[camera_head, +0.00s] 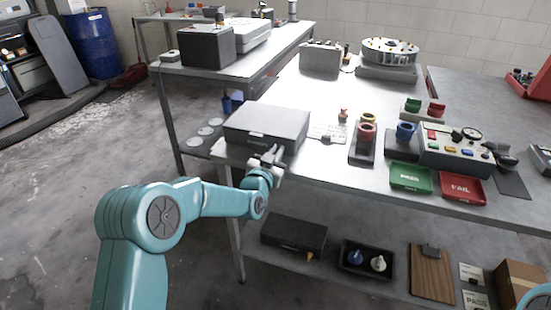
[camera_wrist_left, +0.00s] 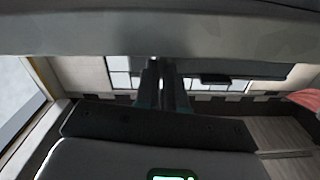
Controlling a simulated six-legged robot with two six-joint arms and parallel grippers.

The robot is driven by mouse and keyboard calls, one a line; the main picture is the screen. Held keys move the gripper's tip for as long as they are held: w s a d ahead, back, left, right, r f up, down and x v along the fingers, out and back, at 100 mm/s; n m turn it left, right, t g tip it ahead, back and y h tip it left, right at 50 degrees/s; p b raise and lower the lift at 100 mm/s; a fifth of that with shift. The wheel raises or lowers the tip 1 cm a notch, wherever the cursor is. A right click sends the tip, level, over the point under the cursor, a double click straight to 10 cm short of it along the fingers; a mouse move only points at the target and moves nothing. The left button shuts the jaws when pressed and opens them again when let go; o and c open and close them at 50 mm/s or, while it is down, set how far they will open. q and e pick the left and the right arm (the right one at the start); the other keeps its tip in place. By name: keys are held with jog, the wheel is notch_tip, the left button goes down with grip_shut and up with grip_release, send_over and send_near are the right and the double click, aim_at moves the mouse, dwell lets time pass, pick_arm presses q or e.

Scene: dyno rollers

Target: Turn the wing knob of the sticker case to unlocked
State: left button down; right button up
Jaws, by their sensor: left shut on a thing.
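The sticker case looks to be the flat grey box (camera_head: 265,122) at the front left corner of the workbench, with its lid down and a small light label on the front. My left gripper (camera_head: 270,155) is at the front face of this box, right of the label, and is shut on the wing knob. The fingers hide the knob, so I cannot tell its angle. In the left wrist view the two dark fingers (camera_wrist_left: 164,86) are close together, below a broad grey surface that fills the top. My right gripper is out of view.
Right of the case are a card with a red-topped stamp (camera_head: 343,115), a dark tray with coloured rings (camera_head: 364,145), green (camera_head: 411,178) and red (camera_head: 462,188) trays and a control box (camera_head: 456,150). A lower shelf holds a dark case (camera_head: 293,236).

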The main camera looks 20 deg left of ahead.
pick_arm(q)
jog(key=m+b, duration=0.3)
jog(key=shift+d+f+m, duration=0.15)
jog(key=shift+f+m, duration=0.1)
jog(key=shift+m, duration=0.05)
jog(key=m+b, duration=0.3)
jog(key=m, duration=0.1)
jog(key=shift+d+m, duration=0.1)
jog(key=shift+m, duration=0.2)
jog(key=m+b, duration=0.1)
jog(key=m, duration=0.2)
jog(key=shift+d+m, duration=0.1)
jog(key=shift+m, duration=0.2)
jog(key=m, duration=0.4)
jog(key=shift+f, duration=0.1)
jog(key=shift+m, duration=0.3)
jog(key=c, duration=1.2)
grip_release()
